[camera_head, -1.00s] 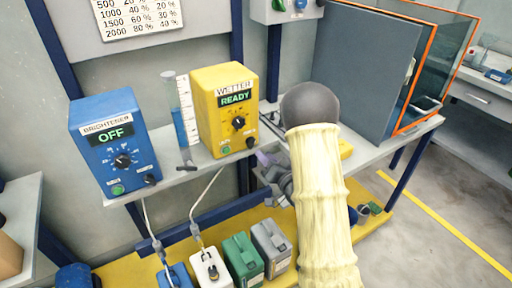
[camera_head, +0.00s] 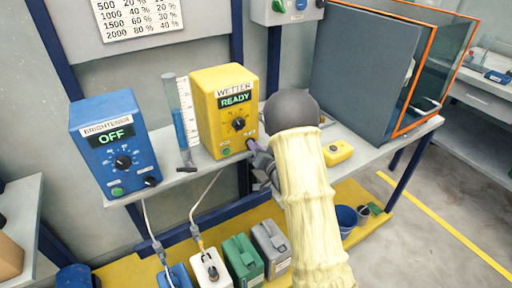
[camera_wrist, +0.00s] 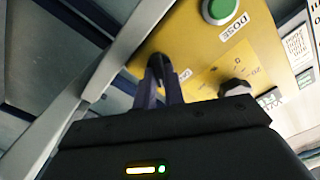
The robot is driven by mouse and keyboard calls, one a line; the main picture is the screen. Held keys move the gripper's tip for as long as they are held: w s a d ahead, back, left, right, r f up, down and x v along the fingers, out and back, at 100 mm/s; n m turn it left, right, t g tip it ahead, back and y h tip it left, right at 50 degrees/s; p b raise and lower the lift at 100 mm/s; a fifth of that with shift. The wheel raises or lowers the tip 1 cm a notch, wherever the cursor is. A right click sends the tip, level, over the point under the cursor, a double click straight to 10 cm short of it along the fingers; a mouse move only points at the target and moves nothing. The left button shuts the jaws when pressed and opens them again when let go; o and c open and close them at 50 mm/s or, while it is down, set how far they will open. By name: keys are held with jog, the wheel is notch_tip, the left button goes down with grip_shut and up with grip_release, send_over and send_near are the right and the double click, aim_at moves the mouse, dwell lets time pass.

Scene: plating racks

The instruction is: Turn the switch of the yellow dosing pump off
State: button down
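The yellow dosing pump (camera_head: 213,128) is labelled WETTER, and its display (camera_head: 235,100) reads READY. It stands on the bench with a black dial (camera_head: 238,124) and a green button (camera_head: 226,152) on its front. My gripper (camera_head: 254,148) is at the lower right of that front, where it hides the switch in the head view. In the wrist view my gripper (camera_wrist: 162,82) has its fingers close together at a black switch (camera_wrist: 156,67) on the yellow face. I cannot tell if they press on it. The green DOSE button (camera_wrist: 218,9) and dial (camera_wrist: 236,88) are to the right.
A blue pump (camera_head: 113,148) labelled BRIGHTENER, showing OFF, stands to the left. A measuring cylinder (camera_head: 182,115) stands between the pumps. A small yellow object (camera_head: 338,153) lies on the bench to the right. Several canisters (camera_head: 243,258) stand on the lower shelf.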

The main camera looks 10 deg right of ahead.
jog(key=shift+n+b, duration=0.3)
jog(key=shift+b, duration=0.05)
jog(key=shift+a+n+b, duration=0.2)
jog(key=shift+n+b, duration=5.5)
jog(key=shift+n, duration=1)
jog(key=c, duration=1.5)
grip_release()
jog(key=shift+s, duration=0.1)
